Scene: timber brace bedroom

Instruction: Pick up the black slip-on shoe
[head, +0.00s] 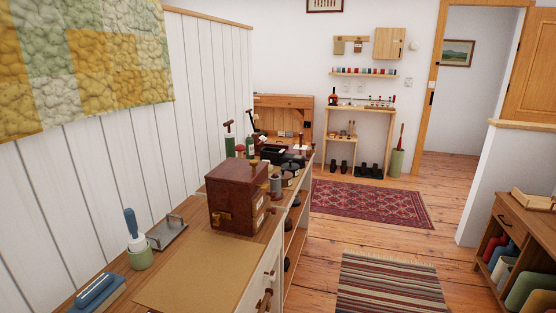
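Several small dark shapes that look like footwear (370,169) stand on the bottom level of the light wooden shelf unit (389,142) against the far wall. They are too small to tell whether one is a black slip-on shoe. Other dark items (272,154) lie on the far part of the long counter, partly hidden by a brown wooden box (237,197); I cannot tell what they are. My gripper is not in view.
The long wooden counter (182,220) runs along the left wall. A red patterned rug (372,203) and a striped rug (390,288) lie on the plank floor (325,229). A low cabinet (513,234) stands at right. An open doorway (478,105) is at back right.

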